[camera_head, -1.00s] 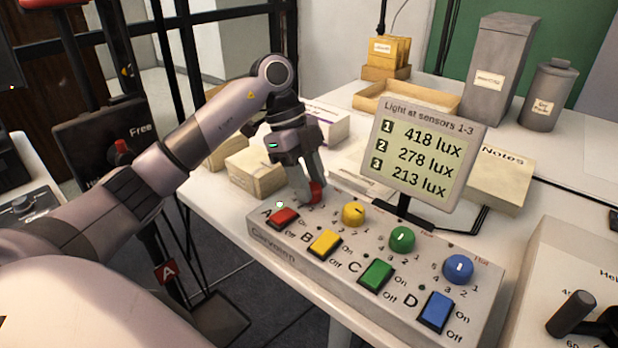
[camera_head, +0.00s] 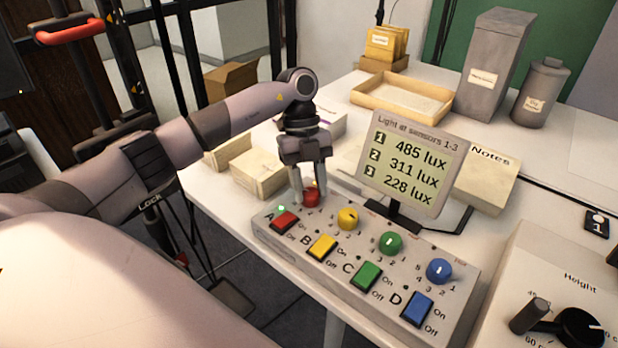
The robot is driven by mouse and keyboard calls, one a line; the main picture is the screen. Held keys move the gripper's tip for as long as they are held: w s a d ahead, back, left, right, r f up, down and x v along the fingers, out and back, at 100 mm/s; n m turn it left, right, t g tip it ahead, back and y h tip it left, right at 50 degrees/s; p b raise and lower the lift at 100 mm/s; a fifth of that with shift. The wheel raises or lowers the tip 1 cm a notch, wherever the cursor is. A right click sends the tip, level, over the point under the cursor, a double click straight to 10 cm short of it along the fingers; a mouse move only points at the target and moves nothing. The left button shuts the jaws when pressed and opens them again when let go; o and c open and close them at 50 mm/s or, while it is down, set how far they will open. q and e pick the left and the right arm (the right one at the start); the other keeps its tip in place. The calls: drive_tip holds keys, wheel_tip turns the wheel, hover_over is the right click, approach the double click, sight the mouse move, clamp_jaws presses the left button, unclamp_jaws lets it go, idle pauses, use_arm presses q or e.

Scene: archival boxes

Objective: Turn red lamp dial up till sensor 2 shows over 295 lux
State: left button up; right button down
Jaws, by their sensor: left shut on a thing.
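The red lamp dial (camera_head: 311,198) sits at the left end of the control box (camera_head: 345,262), above the red switch A (camera_head: 284,222). My left gripper (camera_head: 310,190) points down over the red dial, with its fingers closed on the dial's sides. The fingers hide part of the dial and its pointer. A small green light shows beside switch A. The display (camera_head: 408,162) behind the box reads 485 lux for sensor 1, 311 lux for sensor 2 and 228 lux for sensor 3. My right gripper is not in view.
Yellow (camera_head: 347,219), green (camera_head: 388,244) and blue (camera_head: 439,271) dials stand to the right on the same box, close by. Pale boxes (camera_head: 258,172) lie behind my left gripper. A Notes block (camera_head: 487,178) is right of the display. A height control (camera_head: 560,300) stands at right front.

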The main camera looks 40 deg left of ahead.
use_arm(q)
drive_tip(key=shift+m, duration=0.3)
idle(0.4)
drive_tip(key=o, duration=1)
drive_tip(key=v, duration=0.7)
